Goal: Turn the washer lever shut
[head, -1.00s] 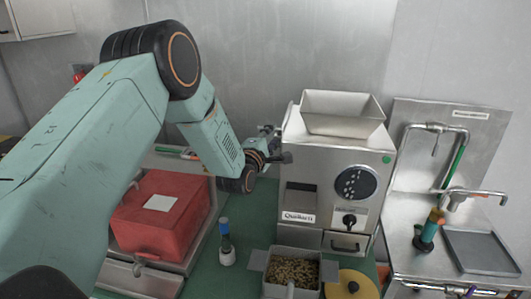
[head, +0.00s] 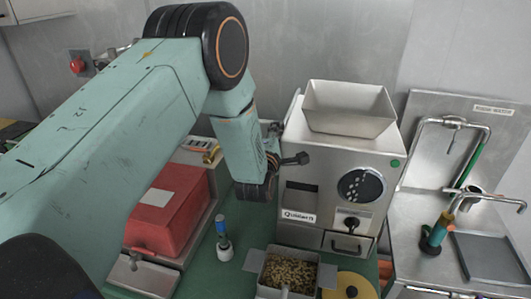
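The washer is the steel rinse station (head: 419,215) at the right, with a label reading rinse water, a bent pipe tap (head: 440,121) and a swivel spout (head: 497,197). I cannot make out for certain which part is its lever. My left gripper (head: 272,170) is far from it, at the left side of the steel grinder (head: 375,154). A black-knobbed lever (head: 302,159) sticks out beside that gripper, over the grinder's front. My arm hides most of the fingers, so I cannot tell whether they hold it. My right gripper is not in view.
A red box (head: 170,220) stands at the left. A yellow lid (head: 347,281) lies beside the bin. A yellow-and-green brush (head: 437,232) stands at the washer by a dark tray (head: 490,255).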

